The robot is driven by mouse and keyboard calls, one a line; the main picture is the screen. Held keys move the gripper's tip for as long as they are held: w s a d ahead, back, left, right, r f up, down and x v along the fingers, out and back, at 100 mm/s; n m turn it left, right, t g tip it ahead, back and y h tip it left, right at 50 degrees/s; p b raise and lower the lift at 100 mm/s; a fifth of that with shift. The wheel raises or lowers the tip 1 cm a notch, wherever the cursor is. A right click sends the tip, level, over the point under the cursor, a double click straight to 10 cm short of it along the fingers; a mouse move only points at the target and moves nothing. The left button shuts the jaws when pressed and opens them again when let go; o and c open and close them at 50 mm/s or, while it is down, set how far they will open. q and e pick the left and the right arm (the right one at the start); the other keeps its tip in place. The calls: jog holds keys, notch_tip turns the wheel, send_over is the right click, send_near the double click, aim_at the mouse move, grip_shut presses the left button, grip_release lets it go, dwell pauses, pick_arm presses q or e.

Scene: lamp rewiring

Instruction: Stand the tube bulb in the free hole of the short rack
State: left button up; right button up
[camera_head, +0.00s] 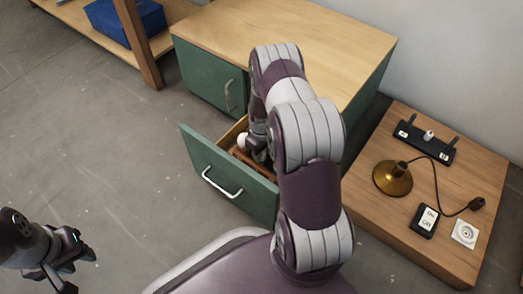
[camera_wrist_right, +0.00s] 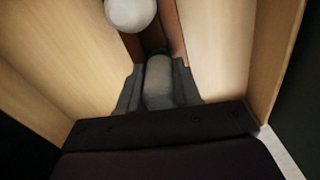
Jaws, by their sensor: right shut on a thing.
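My right gripper reaches down into the open drawer (camera_head: 229,185). In the right wrist view my right gripper (camera_wrist_right: 159,92) is shut on a pale grey tube (camera_wrist_right: 159,78) with a greenish end, seemingly the tube bulb. In the head view my right arm mostly hides it. A brown wooden rack (camera_wrist_right: 165,20) lies in the drawer under the gripper; its holes cannot be made out. A round white bulb (camera_wrist_right: 130,12) is beside the tube and also shows in the head view (camera_head: 243,140). My left gripper (camera_head: 78,266) is open and empty over the floor.
The drawer walls stand close around my right gripper. The green cabinet (camera_head: 300,35) has a wooden top. A low wooden table (camera_head: 420,245) at right carries a brass lamp base (camera_head: 392,178), a black holder (camera_head: 425,143), a switch (camera_head: 424,221) and a socket (camera_head: 465,234).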

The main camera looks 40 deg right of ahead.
jog(key=shift+f, duration=0.2)
dwell(0.6)
jog(key=o, duration=1.1)
jog(key=shift+o, duration=0.2)
notch_tip(320, 180, up, 13)
jog(key=p, duration=0.9)
jog(key=shift+p, duration=0.3)
jog(key=shift+f, duration=0.2)
